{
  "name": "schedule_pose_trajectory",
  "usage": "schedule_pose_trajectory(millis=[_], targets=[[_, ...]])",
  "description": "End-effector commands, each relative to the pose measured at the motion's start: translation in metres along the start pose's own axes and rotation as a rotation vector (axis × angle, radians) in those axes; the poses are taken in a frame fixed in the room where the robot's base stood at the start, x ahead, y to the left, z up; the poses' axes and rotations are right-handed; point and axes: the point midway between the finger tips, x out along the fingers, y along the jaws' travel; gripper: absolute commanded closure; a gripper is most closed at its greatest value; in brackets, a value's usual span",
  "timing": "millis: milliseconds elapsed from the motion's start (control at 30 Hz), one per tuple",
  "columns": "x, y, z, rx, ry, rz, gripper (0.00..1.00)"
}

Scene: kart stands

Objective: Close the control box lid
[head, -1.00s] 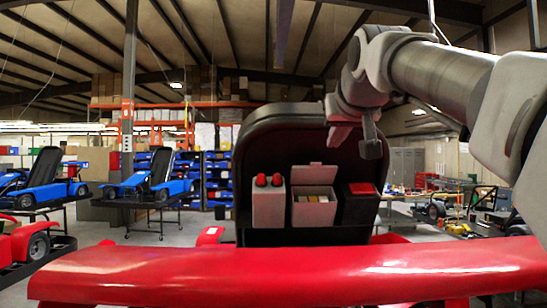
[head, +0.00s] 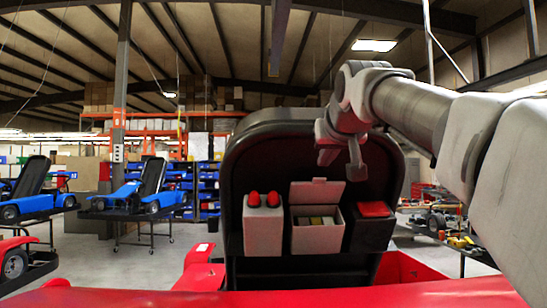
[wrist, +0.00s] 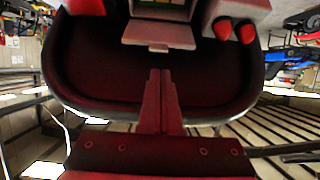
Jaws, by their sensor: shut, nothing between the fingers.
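The control box (head: 317,241) is a pale box fixed in the middle of the black seat-like panel. Its lid (head: 316,192) stands open, tipped up at the back, and coloured contents show inside. In the wrist view, which looks upside down, the lid (wrist: 160,34) is at the top centre with a small tab on its edge. My gripper (head: 342,167) is above and slightly right of the lid in the head view. In the wrist view my gripper (wrist: 161,75) is shut and empty, its fingertips pointing at the lid's edge with a small visible gap.
A pale box with two red knobs (head: 263,222) stands left of the control box. A black box with a red top (head: 373,209) stands right. The black panel (head: 270,150) rises behind. Red kart bodywork (head: 300,299) lies in front.

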Motion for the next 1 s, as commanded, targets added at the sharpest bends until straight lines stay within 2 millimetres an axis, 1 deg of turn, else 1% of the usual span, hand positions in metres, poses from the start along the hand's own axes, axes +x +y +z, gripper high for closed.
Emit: schedule_pose_trajectory(millis=[33, 200, 300, 400, 600, 1000], targets=[[0.011, 0.0, -0.001, 0.0, -0.005, 0.0, 1.0], [0.042, 0.0, -0.002, 0.0, -0.003, 0.001, 1.0], [0.056, 0.0, -0.002, 0.0, -0.001, 0.001, 1.0], [0.066, 0.0, -0.001, 0.0, -0.001, 0.001, 1.0], [0.073, 0.0, 0.0, -0.001, 0.001, 0.001, 1.0], [0.072, 0.0, 0.002, 0.0, 0.008, 0.001, 1.0]])
